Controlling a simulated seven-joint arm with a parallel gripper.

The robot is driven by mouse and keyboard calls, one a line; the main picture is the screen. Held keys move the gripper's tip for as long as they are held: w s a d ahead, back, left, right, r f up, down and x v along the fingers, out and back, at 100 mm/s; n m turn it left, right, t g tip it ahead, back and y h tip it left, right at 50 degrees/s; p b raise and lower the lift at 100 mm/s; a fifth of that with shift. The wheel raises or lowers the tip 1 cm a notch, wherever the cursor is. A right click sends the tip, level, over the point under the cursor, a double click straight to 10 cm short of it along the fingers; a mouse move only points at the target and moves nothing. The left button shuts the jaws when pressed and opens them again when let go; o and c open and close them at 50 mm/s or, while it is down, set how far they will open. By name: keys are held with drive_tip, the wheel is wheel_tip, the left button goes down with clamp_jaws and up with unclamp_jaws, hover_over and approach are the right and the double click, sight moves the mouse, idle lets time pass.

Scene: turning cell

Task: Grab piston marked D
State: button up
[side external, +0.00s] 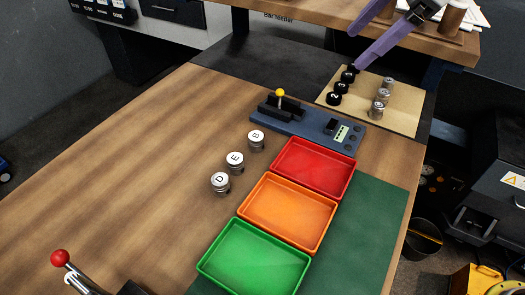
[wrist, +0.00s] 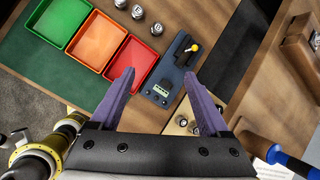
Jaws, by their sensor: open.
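The piston marked D (side external: 220,182) stands upright on the wooden bench, nearest the camera in a row of three in the side view. The piston marked E (side external: 235,162) and the piston marked B (side external: 256,140) stand behind it. In the wrist view the row is at the top edge, with D (wrist: 120,3) partly cut off, then E (wrist: 137,12) and B (wrist: 157,29). My gripper (side external: 354,48) is at the upper right in the side view, well away from D. Its purple fingers are apart and empty, and they also show in the wrist view (wrist: 160,73).
Red (side external: 313,168), orange (side external: 287,212) and green (side external: 254,258) empty trays lie right of the pistons. A blue fixture (side external: 290,128) with a yellow-knobbed lever stands behind them. A light board (side external: 400,125) holds black-topped and metal parts. Bench left of the pistons is clear.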

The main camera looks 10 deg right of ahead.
drive_tip(key=w+a+f+g, duration=0.25)
drive_tip(key=a+f, duration=0.55)
drive_tip(key=a, duration=0.5)
drive_tip(key=n+g, duration=0.1)
approach(220, 179)
drive_tip(key=x, duration=0.4)
drive_tip(key=shift+w+f, duration=0.25)
drive_tip(key=shift+f, duration=0.15)
drive_tip(key=shift+s+x, duration=0.1)
drive_tip(key=shift+x, duration=1.35)
drive_tip(key=shift+s+x, duration=0.15)
drive_tip(key=shift+x, duration=1.25)
drive_tip(key=shift+a, duration=0.1)
clamp_jaws()
